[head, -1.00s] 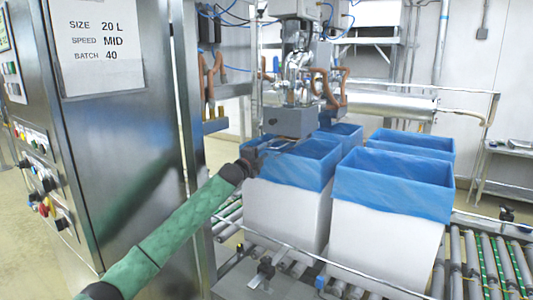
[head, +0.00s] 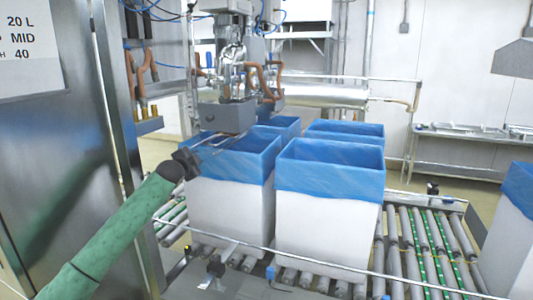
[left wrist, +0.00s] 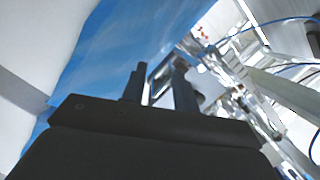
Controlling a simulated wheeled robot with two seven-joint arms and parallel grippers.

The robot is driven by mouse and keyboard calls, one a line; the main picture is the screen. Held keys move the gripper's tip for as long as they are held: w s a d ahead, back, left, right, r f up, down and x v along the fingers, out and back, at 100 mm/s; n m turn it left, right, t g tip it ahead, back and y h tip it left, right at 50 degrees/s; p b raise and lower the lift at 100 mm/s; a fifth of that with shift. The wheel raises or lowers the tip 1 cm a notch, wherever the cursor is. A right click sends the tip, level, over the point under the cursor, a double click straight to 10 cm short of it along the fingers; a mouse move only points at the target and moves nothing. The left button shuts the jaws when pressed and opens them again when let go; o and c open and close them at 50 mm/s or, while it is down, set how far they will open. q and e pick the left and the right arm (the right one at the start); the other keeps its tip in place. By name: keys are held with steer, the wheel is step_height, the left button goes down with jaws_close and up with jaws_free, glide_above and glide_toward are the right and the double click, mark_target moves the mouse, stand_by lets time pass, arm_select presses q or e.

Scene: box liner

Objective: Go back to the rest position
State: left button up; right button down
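My left gripper (head: 190,158) is at the near left corner of the left lined box (head: 228,205), close to its blue liner (head: 258,160). Whether it touches the liner cannot be told. In the left wrist view its two dark fingers (left wrist: 158,88) stand apart with nothing seen held between them. Blue liner (left wrist: 125,55) fills the area beside the fingers there. A second white box (head: 325,225) with a blue liner stands to the right. My right gripper is not in view.
More lined boxes (head: 345,133) stand behind on the roller conveyor (head: 425,245). A metal nozzle machine (head: 228,115) hangs above the left box. A steel cabinet (head: 60,150) is at left. Another lined box (head: 515,235) is at the right edge. A rail (head: 300,262) runs in front.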

arm_select(q)
steer(key=s+d+f+n+g+y, duration=0.1)
steer(key=s+d+f+n+g, duration=0.25)
steer(key=s+f, duration=0.9)
steer(key=s+d+f+n+g+y, duration=0.1)
steer(key=s+d+f+n+g, duration=0.2)
steer(key=s+f, duration=1)
steer(key=s+d+f+n+g, duration=0.1)
steer(key=s+f+n+g, duration=0.25)
steer(key=s+f, duration=0.95)
steer(key=s+d+f+g, duration=0.1)
steer(key=s+f, duration=0.7)
steer(key=s, duration=0.3)
steer(key=s+d+f+n+g, duration=0.1)
steer(key=s+d+f+g, duration=0.1)
steer(key=s+f, duration=0.6)
steer(key=s+d+f+g, duration=0.2)
steer(key=s+f, duration=0.6)
steer(key=s, duration=0.8)
steer(key=shift+f+n, duration=0.15)
steer(key=shift+n, duration=0.25)
steer(key=shift+a, duration=0.1)
